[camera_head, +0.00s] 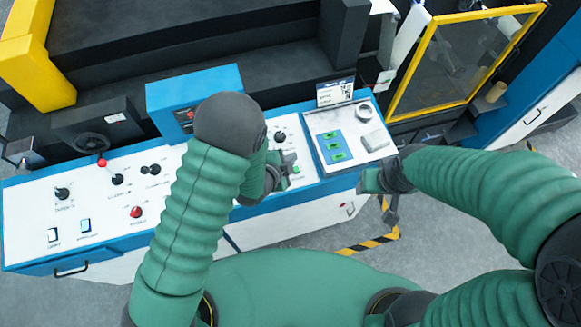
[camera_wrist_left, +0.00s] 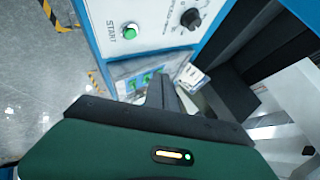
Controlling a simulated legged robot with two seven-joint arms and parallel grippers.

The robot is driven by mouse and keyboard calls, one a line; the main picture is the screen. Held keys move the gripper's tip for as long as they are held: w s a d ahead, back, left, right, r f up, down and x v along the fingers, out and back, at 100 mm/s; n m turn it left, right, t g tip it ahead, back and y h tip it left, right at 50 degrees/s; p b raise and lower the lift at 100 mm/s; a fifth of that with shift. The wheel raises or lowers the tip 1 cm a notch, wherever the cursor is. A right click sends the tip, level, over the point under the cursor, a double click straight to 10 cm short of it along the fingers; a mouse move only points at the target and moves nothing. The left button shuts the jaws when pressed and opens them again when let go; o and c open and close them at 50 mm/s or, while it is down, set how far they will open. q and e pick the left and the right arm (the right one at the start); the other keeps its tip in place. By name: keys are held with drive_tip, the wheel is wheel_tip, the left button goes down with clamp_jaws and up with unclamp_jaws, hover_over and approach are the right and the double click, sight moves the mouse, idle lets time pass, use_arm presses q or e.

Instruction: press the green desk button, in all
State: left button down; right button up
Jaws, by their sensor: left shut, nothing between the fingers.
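The green button (camera_head: 296,169) is a small round cap on the white top of the blue-edged desk, just right of my left gripper (camera_head: 284,160). In the left wrist view the green button (camera_wrist_left: 129,32) is fully visible beside the word START, on a white panel. My left gripper (camera_wrist_left: 160,92) is shut and empty. Its fingertips are apart from the button in that view, and the exact height gap is hard to judge. My right gripper (camera_head: 372,181) is by the right end of the desk, and its jaws are not clear.
A raised tray (camera_head: 345,118) with green pieces is right of the green button. A blue box (camera_head: 195,90) stands behind. A yellow-framed door (camera_head: 455,60) is at the upper right.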

use_arm(q)
drive_tip(key=b, duration=0.5)
hover_over(296, 169)
drive_tip(key=s+d, duration=0.1)
drive_tip(key=s, duration=0.1)
wheel_tip(296, 169, down, 6)
drive_tip(key=shift+w+d+f, duration=0.1)
drive_tip(key=shift+f, duration=0.05)
drive_tip(key=shift+w+a+f+b, duration=0.1)
drive_tip(key=shift+a+f+b, duration=0.2)
drive_tip(key=shift+f+b, duration=0.15)
drive_tip(key=shift+w+a+f+b, duration=0.1)
drive_tip(key=shift+a+f+b, duration=0.2)
drive_tip(key=shift+f, duration=0.25)
drive_tip(key=shift+a+f, duration=0.15)
drive_tip(key=shift+a, duration=0.6)
drive_tip(key=shift+d, duration=1.05)
drive_tip(key=shift+a, duration=0.8)
drive_tip(key=shift+d, duration=0.6)
drive_tip(key=shift+a, duration=0.45)
drive_tip(key=shift+d+f+b, duration=0.3)
drive_tip(key=shift+b, duration=0.25)
drive_tip(key=shift+d, duration=0.15)
use_arm(e)
wheel_tip(296, 169, down, 8)
drive_tip(key=d, duration=0.2)
